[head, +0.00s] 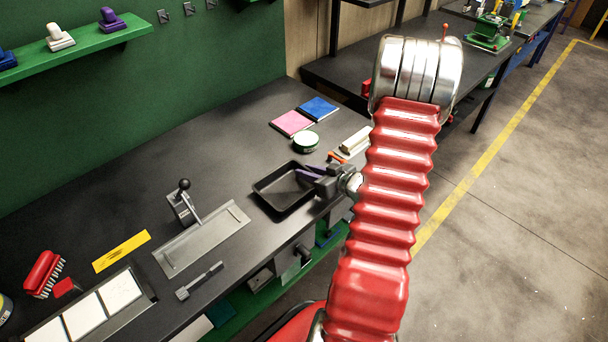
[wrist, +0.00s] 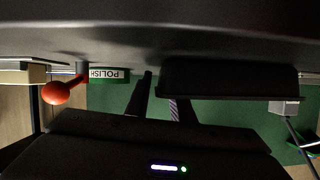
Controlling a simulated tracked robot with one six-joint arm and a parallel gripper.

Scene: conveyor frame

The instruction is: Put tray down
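The black tray (head: 283,207) lies at the worktable's front edge and looks flat on the dark top. It also shows in the upside-down wrist view (wrist: 230,80). My gripper (head: 304,174) is at the tray's right end, with its purple fingers over that end. In the wrist view my gripper (wrist: 161,92) has its fingers apart. One finger is beside the tray's end with a narrow gap, and the other is partly hidden behind the tray wall. The fingers do not look closed on the tray.
A green polish tin (head: 306,142), pink notepad (head: 292,123) and blue notepad (head: 318,108) lie behind the tray. A metal plate with a lever (head: 203,240) is to its left. An orange-handled item (head: 337,156) is close to my gripper. The table between notepads and lever is clear.

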